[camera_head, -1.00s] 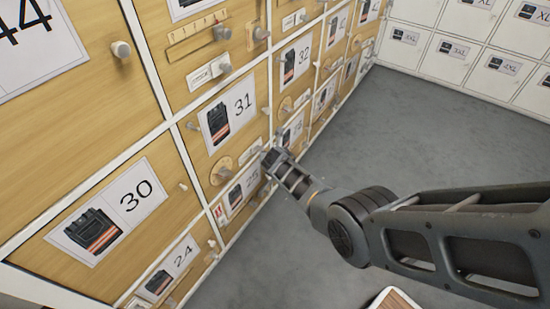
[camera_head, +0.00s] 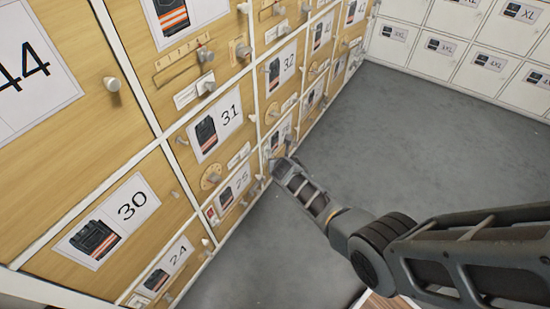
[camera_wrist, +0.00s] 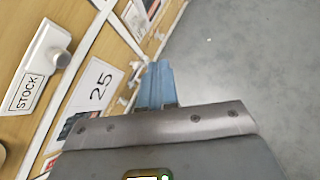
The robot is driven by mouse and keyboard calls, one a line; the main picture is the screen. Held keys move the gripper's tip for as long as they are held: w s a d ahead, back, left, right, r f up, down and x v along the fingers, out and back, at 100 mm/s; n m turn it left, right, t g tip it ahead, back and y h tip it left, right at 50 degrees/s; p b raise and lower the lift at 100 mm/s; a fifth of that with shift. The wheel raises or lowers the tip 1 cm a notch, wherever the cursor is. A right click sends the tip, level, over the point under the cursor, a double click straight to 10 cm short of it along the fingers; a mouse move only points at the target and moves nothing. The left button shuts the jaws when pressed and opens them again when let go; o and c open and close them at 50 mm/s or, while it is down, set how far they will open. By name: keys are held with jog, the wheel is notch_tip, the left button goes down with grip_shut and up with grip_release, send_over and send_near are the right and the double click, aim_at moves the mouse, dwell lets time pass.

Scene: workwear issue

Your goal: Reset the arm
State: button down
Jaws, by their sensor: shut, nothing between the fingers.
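My gripper (camera_wrist: 158,84) shows in the wrist view as blue fingers closed together, with nothing between them. It points along the front of the wooden lockers, beside the door labelled 25 (camera_wrist: 92,100). In the head view my arm reaches in from the lower right. Its end is close to the locker fronts, near the lower doors right of door 31 (camera_head: 215,125). The fingertips are too small to make out in that view. I cannot tell whether they touch anything.
Wooden lockers with protruding knobs (camera_head: 112,84) fill the left side, including door 30 (camera_head: 165,185). A STOCK plate with a knob (camera_wrist: 45,65) is near my gripper. White lockers (camera_head: 455,50) stand at the back right. The grey floor (camera_head: 370,120) between is clear.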

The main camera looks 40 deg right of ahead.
jog(key=shift+s+d+r+p, duration=0.15)
jog(key=shift+s+r+p, duration=0.35)
jog(key=shift+s+r, duration=0.2)
jog(key=shift+s+d+r+p, duration=0.15)
jog(key=shift+s+r+p, duration=0.3)
jog(key=shift+s+r, duration=0.2)
jog(key=s+a+r+m+t+y+p, duration=0.1)
jog(key=s+a+r+m, duration=0.4)
jog(key=s, duration=0.3)
jog(key=s+a+r+m+t+y+p, duration=0.1)
jog(key=s+a+r+m+t+p, duration=0.1)
jog(key=s+a+m, duration=0.5)
jog(key=s+a+r+m+t+y+p, duration=0.15)
jog(key=s+a+r, duration=0.3)
jog(key=s, duration=0.55)
jog(key=s+a+r+m+t+p, duration=0.1)
jog(key=s+r+m, duration=0.4)
jog(key=r, duration=0.5)
jog(key=s+a+r+m+t+y+p, duration=0.1)
jog(key=s+r+m, duration=0.4)
jog(key=r, duration=0.6)
jog(key=s+a+r+m+t+y+p, duration=0.1)
jog(key=s+a+r+m, duration=0.2)
jog(key=r, duration=0.8)
jog(key=s+m, duration=0.2)
jog(key=s, duration=0.1)
jog(key=shift+a+r, duration=0.2)
jog(key=shift+r, duration=0.05)
jog(key=shift+w+f, duration=0.1)
